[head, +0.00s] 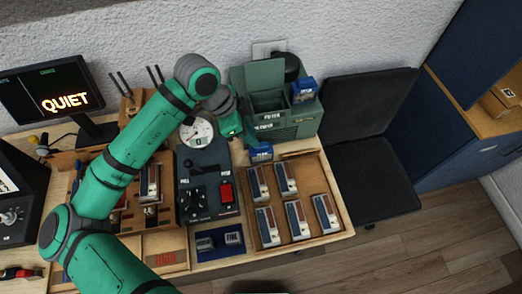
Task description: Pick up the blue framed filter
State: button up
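A small blue-framed piece (260,151), which looks like a filter, is at the front left foot of the green filter machine (296,128). A second blue piece (304,90) with a pale label sits at the machine's upper right side. The end of my green arm, with my gripper (246,140), reaches down just left of the machine, close to the first blue piece. The fingers are too small and hidden to make out, and I cannot tell whether they touch that piece.
The machine's top bin stands open. A dark control box (207,185) with a round gauge (197,131) and red switch is to the left. A wooden tray (331,188) holds several blocks. A dark chair (366,135) stands right of the bench. A "QUIET" screen (55,85) is far left.

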aim_at(261, 151)
jog(key=shift+x, duration=2.55)
jog(key=shift+d, duration=0.1)
jog(key=c, duration=0.5)
jog(key=shift+r, duration=0.1)
jog(key=shift+c, duration=0.2)
